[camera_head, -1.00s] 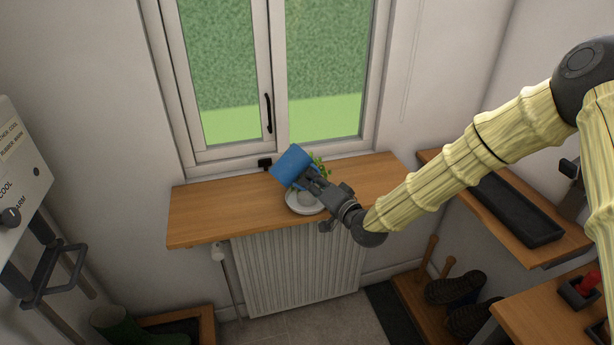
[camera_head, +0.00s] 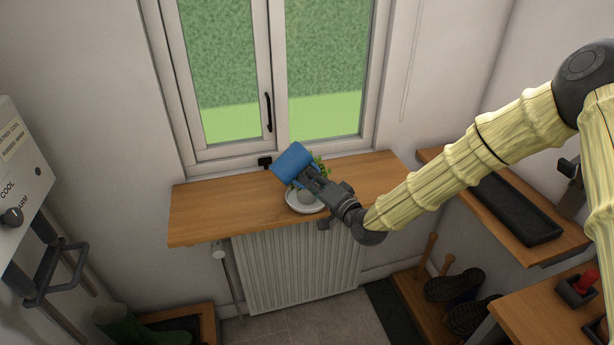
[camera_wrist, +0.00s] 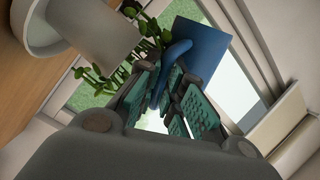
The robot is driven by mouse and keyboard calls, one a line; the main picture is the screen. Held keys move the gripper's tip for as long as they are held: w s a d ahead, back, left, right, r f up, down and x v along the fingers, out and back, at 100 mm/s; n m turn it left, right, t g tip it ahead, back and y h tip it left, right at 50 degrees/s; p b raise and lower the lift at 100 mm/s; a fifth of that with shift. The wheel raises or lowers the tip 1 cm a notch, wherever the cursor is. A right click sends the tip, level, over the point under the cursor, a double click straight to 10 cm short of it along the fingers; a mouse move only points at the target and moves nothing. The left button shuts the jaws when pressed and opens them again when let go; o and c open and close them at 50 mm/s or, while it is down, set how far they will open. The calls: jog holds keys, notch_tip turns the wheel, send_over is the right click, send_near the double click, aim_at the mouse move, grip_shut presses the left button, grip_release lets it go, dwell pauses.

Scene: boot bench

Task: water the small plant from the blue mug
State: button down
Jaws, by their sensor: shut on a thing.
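The blue mug (camera_head: 292,162) is held tilted above the wooden sill in the head view; it also shows in the wrist view (camera_wrist: 203,52). My gripper (camera_head: 312,181) is shut on the mug, on what looks like its handle in the wrist view. The small plant (camera_head: 321,166) is partly hidden behind the mug and gripper; its green leaves show beside the mug in the wrist view (camera_wrist: 118,65). Its pale pot (camera_wrist: 97,30) stands in a white saucer (camera_head: 296,207) on the sill. Whether water is flowing cannot be seen.
The wooden sill (camera_head: 215,212) is clear left of the saucer, above a white radiator (camera_head: 290,270). The window (camera_head: 270,80) with a black handle stands close behind. A shelf with a black tray (camera_head: 515,210) is at the right.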

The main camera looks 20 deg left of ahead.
jog(key=shift+w+d+r, duration=0.1)
jog(key=shift+w, duration=0.1)
jog(key=shift+w, duration=0.15)
jog(key=shift+m, duration=0.3)
jog(key=shift+w+p, duration=0.1)
jog(key=shift+p, duration=0.2)
jog(key=shift+s, duration=0.25)
jog(key=shift+s, duration=0.3)
jog(key=shift+s+a+f+m, duration=0.2)
jog(key=shift+s+m, duration=0.1)
